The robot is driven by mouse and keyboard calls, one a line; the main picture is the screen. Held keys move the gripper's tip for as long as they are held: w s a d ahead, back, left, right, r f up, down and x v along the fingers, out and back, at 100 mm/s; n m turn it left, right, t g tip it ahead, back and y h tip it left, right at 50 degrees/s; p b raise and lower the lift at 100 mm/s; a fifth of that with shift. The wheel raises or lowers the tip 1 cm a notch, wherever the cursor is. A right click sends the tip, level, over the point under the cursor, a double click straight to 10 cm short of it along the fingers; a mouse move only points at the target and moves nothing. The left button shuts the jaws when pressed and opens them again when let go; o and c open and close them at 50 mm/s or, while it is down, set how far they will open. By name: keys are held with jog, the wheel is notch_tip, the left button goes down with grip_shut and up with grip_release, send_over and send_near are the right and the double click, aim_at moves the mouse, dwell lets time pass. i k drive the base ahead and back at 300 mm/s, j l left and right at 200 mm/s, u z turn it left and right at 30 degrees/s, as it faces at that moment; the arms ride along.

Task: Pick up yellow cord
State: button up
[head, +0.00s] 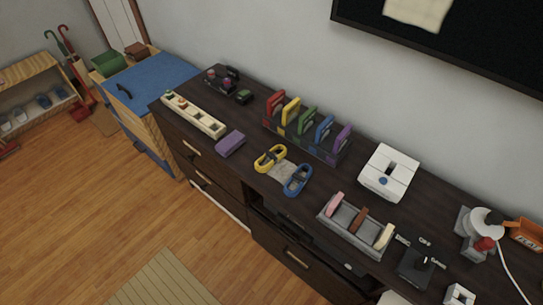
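A yellow looped item (270,158), which looks like the yellow cord, lies on the dark wooden dresser top (238,181) near its front edge, at the middle of the head view. A blue looped item (297,180) of similar shape lies just to its right and nearer the front. A small grey piece (283,171) sits between the two. A second yellow thing (291,109) stands upright in the colored row at the back; I cannot tell what it is. My gripper is not in view.
A row of upright colored items (308,121) stands behind. A purple block (231,143) and cream tray (193,114) are to the left. A grey rack (351,227) and white box (389,172) are to the right. Wooden floor (130,215) is open in front.

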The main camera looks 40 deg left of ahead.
aim_at(273, 160)
jog(key=k+j+z, duration=0.2)
jog(key=z, duration=0.15)
jog(key=k+z, duration=0.3)
jog(key=k+j+z, duration=0.1)
jog(key=k+z, duration=0.25)
jog(key=u, duration=0.75)
jog(key=j+u, duration=0.7)
jog(key=u, duration=0.15)
jog(key=j+u, duration=0.3)
jog(key=u, duration=0.15)
jog(key=i+j, duration=0.25)
jog(key=j, duration=0.15)
jog(key=i+j, duration=0.25)
jog(key=j, duration=0.15)
jog(key=i, duration=0.25)
